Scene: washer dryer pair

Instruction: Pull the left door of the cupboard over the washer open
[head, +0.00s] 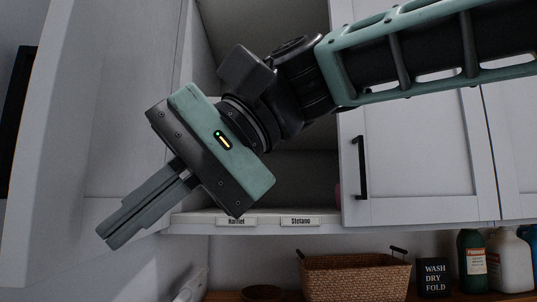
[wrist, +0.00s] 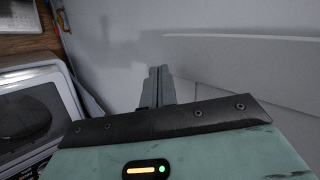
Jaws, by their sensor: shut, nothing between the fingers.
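The cupboard's left door (head: 115,110) is a white panel at the left of the head view. It stands swung out toward me, and the cupboard interior (head: 300,170) shows behind my arm. Its handle is not clearly visible. My gripper (head: 108,238) is shut and empty, with its fingers pointing down and left in front of the door's lower part. I cannot tell whether they touch it. In the wrist view the shut fingers (wrist: 158,75) stand before a pale panel (wrist: 245,75), probably the door.
The cupboard's right door (head: 415,155), with a black bar handle (head: 361,167), is closed. Name labels (head: 300,221) sit on the cupboard's lower edge. Below are a wicker basket (head: 355,278), a dark sign (head: 433,278) and bottles (head: 472,262). A white appliance (wrist: 30,110) shows left in the wrist view.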

